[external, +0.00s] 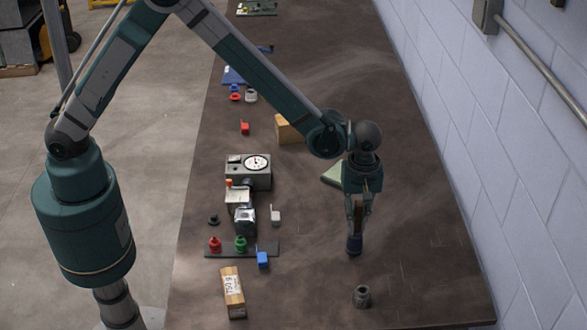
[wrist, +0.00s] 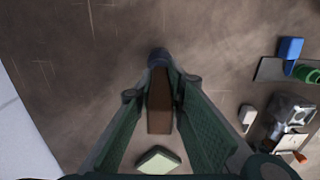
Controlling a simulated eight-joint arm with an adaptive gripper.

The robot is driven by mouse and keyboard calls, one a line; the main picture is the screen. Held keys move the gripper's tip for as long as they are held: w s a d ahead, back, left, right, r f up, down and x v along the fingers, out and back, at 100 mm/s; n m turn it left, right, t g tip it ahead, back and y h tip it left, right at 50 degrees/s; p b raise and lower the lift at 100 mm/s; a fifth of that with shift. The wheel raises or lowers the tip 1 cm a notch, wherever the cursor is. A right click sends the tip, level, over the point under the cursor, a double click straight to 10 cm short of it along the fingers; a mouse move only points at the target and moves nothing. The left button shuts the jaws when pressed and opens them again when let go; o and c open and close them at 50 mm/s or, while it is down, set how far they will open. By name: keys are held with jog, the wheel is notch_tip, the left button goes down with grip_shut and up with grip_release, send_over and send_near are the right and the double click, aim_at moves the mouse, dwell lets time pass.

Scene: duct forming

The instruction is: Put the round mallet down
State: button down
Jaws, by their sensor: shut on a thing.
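The round mallet has a brown handle and a dark blue-black round head (external: 354,245). My gripper (external: 358,208) points down over the right half of the bench and is shut on the handle. The head hangs lowest, below the fingers; I cannot tell whether it touches the bench top. In the wrist view the mallet (wrist: 159,110) lies between the two green fingers of my gripper (wrist: 160,92), its head at the far end. Part of the handle is hidden by the fingers in the external view.
A dark ring-shaped part (external: 361,297) stands on the bench (external: 420,270) in front of the mallet. A pale green-topped block (external: 333,176) lies behind it. To the left are a dial gauge box (external: 248,172), a rack with coloured pieces (external: 225,252) and a wooden block (external: 232,292). The right side is bare up to the wall.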

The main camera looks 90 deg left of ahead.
jog(key=shift+f, duration=0.15)
jog(key=c, duration=2.8)
grip_release()
jog(key=o, duration=0.4)
jog(key=shift+o, duration=0.2)
jog(key=shift+r+b, duration=0.3)
jog(key=shift+r, duration=5.85)
